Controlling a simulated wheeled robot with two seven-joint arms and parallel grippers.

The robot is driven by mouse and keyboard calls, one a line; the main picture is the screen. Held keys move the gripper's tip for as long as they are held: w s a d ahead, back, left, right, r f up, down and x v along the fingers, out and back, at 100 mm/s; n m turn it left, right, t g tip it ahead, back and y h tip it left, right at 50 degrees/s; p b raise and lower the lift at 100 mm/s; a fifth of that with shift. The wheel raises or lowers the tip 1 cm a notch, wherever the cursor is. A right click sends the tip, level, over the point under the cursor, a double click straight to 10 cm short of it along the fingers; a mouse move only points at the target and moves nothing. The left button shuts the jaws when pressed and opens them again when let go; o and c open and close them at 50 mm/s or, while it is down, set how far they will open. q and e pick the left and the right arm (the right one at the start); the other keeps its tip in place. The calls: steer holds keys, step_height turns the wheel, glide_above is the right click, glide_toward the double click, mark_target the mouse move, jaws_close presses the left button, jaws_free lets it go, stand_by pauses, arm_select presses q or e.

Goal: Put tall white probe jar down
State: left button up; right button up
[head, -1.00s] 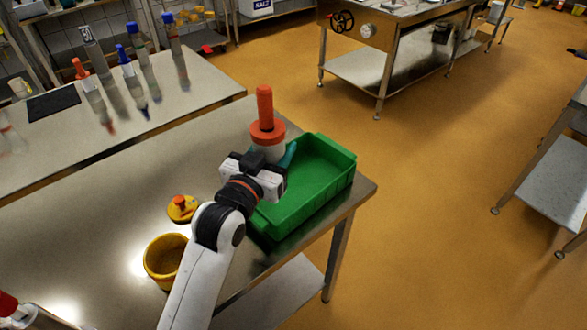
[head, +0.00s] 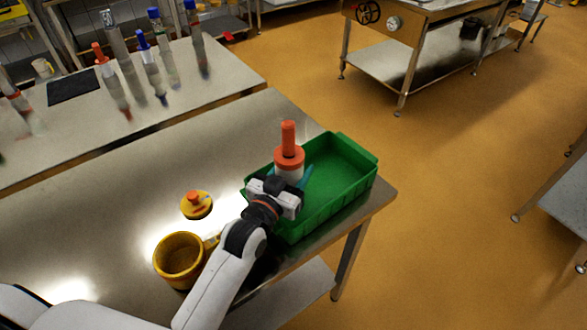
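The tall white probe jar (head: 288,174) has an orange collar and a tall orange handle on top. It stands upright in the head view, at the left part of the green crate (head: 324,208). My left gripper (head: 286,187) is shut around its white body from the near side. The jar's lower part is hidden behind the gripper, so I cannot tell whether its base touches the crate floor. A teal strip (head: 306,175) shows beside the jar. My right gripper is not in view.
A yellow pot (head: 179,261) stands open left of my forearm, with its yellow lid (head: 196,206) behind it on the steel table (head: 110,215). The right part of the crate is empty. Several capped bottles stand on the back table (head: 205,85).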

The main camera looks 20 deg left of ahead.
arm_select(q)
steer(key=shift+f, duration=0.15)
steer(key=o, duration=0.9)
steer(key=shift+c, duration=0.2)
steer(key=shift+o, duration=1)
steer(key=shift+s, duration=0.1)
steer(key=b+v, duration=0.2)
steer(key=v, duration=0.8)
steer(key=shift+s, duration=0.3)
steer(key=shift+s+a, duration=0.15)
steer(key=shift+s, duration=0.4)
